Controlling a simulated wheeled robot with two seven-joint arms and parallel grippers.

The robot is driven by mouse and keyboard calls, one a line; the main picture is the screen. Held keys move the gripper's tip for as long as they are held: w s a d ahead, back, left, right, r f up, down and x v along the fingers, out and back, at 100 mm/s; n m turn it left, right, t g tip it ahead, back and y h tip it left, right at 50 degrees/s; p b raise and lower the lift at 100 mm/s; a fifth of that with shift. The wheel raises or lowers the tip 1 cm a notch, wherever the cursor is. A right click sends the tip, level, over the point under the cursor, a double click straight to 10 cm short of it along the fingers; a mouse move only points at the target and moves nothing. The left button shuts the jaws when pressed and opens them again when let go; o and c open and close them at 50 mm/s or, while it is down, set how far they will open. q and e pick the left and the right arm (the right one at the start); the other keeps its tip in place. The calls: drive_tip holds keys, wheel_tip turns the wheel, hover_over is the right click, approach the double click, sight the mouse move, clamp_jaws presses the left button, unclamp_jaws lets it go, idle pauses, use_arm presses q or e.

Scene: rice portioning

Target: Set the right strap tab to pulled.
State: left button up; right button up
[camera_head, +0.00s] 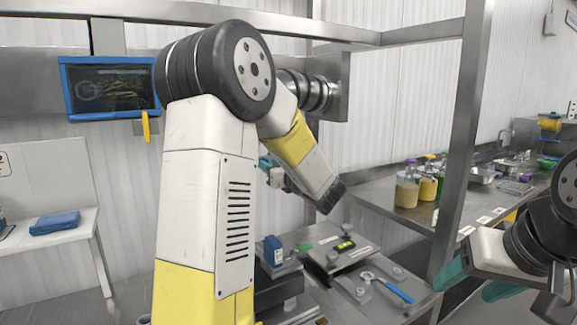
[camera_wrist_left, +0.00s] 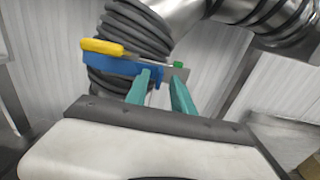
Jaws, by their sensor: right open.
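In the left wrist view, a blue bar (camera_wrist_left: 118,66) with a yellow grip (camera_wrist_left: 100,46) at its left end and a green piece (camera_wrist_left: 179,64) near its right end lies across a black ribbed sleeve. I cannot tell whether any of this is the right strap tab. My left gripper (camera_wrist_left: 162,78) has its teal fingers apart in front of the bar. In the head view, my left gripper (camera_head: 268,163) is mostly hidden behind the white and yellow arm. My right gripper (camera_head: 467,283) is open and empty at the right edge.
A screen (camera_head: 112,86) hangs at the left, with a yellow piece (camera_head: 146,127) beneath it. A steel bench (camera_head: 352,266) holds a blue-handled tool (camera_head: 392,290). Jars (camera_head: 407,187) stand on the right counter. A steel post (camera_head: 465,140) rises near my right arm.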

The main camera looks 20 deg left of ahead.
use_arm(q)
drive_tip(key=shift+w+a, duration=0.25)
drive_tip(key=shift+a, duration=0.1)
clamp_jaws()
idle(1.2)
